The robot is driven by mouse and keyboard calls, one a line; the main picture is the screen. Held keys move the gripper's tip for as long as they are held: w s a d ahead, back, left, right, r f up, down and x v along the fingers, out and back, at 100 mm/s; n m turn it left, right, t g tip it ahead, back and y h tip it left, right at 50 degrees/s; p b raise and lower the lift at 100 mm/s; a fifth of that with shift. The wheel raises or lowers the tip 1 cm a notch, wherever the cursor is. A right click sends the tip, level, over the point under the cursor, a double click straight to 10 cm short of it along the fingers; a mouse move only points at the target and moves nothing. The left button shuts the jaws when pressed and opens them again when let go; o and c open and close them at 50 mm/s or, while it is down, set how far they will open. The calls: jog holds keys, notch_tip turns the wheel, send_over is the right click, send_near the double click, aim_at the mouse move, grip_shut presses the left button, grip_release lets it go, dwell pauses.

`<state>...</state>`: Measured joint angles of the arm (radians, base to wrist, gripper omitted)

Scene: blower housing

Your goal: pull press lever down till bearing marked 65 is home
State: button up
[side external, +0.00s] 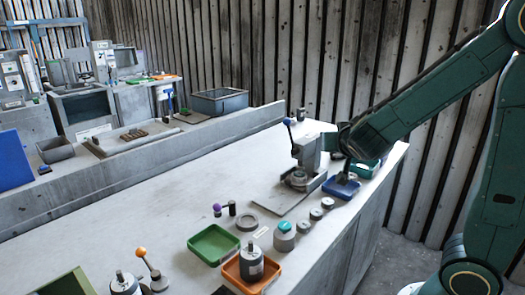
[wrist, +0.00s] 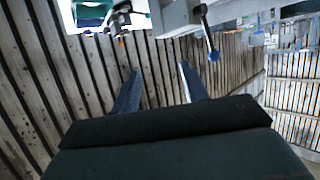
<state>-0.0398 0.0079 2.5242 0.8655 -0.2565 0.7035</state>
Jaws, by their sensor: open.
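The press (side external: 307,155) stands at the far right of the bench in the side view. Its lever (side external: 290,131) stands up on the left of the head, with a blue knob (side external: 287,122) on top. The lever also shows in the wrist view (wrist: 207,32), beyond and right of my fingers. A round part (side external: 298,178) sits under the press; I cannot read a 65 on it, nor tell how deep it sits. My gripper (wrist: 158,68) is open and empty, its fingers apart from the lever. In the side view it is just behind the press, its tips partly hidden.
A green tray (side external: 213,244) and an orange tray (side external: 250,268) stand nearer. The bench's left middle is clear.

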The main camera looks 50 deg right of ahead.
jog(key=s+a+n+g+y, duration=0.2)
jog(key=s+a+n+y, duration=0.5)
jog(key=s+a, duration=0.6)
jog(key=shift+s+a+r+n+g+y, duration=0.3)
jog(key=shift+a+r+y, duration=0.15)
jog(key=shift+a+y, duration=1)
jog(key=shift+a, duration=0.1)
jog(key=w+a+f+n+t+y, duration=0.2)
jog(key=w+n+t+y, duration=0.3)
jog(key=w+n, duration=0.75)
jog(key=w+d+m+t+h, duration=0.3)
jog(key=d+m+h, duration=0.1)
jog(key=d, duration=0.6)
jog(key=w+d+m+t+h, duration=0.3)
jog(key=d+m, duration=0.3)
jog(key=d, duration=0.4)
jog(key=shift+w+d+r+h, duration=0.3)
jog(key=shift+w+h, duration=0.15)
jog(key=shift+w, duration=0.05)
